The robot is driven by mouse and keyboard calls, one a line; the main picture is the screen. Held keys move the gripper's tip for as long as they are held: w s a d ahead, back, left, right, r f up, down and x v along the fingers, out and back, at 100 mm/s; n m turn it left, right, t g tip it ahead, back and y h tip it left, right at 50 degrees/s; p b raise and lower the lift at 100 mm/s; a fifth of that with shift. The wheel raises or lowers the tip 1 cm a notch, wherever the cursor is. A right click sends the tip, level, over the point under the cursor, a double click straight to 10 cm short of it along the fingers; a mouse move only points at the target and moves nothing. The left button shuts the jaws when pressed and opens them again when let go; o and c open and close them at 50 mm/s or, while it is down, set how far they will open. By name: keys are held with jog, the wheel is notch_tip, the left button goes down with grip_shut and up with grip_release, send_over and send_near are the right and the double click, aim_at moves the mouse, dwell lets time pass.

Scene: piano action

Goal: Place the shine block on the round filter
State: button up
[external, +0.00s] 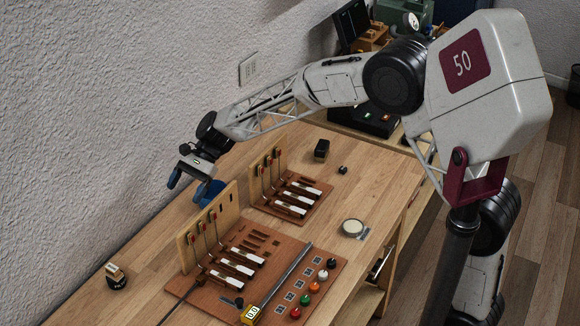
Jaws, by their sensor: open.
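A round, pale cream-topped disc (353,227), which looks like the round filter, lies on the right part of the wooden table, with a grey patch beside it. I cannot tell for sure which thing is the shine block. A black block (321,149) stands towards the back of the table, and a much smaller dark block (342,170) lies to its right. My gripper (191,187) has blue fingers, spread open, and is at the left by the wall, behind the front piano action model. It appears empty, and it is far from the disc and the blocks.
The front piano action model (190,291) has an upright wooden board, keys, coloured knobs and a metal rod. A smaller model (291,215) stands behind it. A small black-based object (116,280) stands at far left. Table around the disc is mostly clear.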

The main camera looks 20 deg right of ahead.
jog(key=s+d+r+n+t+h, duration=0.1)
jog(key=d+r+t, duration=0.15)
jog(key=d, duration=0.95)
jog(key=s+d+r+n+t+h, duration=0.15)
jog(key=d+r, duration=0.25)
jog(key=d, duration=0.8)
jog(key=s+d+r+n+t+h, duration=0.1)
jog(key=s+d+r+t, duration=0.15)
jog(key=d, duration=0.95)
jog(key=s+d+n+t+h, duration=0.1)
jog(key=s+d+h, duration=0.1)
jog(key=s+d, duration=0.7)
jog(key=s+d+n+t+h, duration=0.2)
jog(key=s+d, duration=0.7)
jog(key=d, duration=0.8)
jog(key=shift+f+h, duration=0.4)
jog(key=shift+h, duration=0.15)
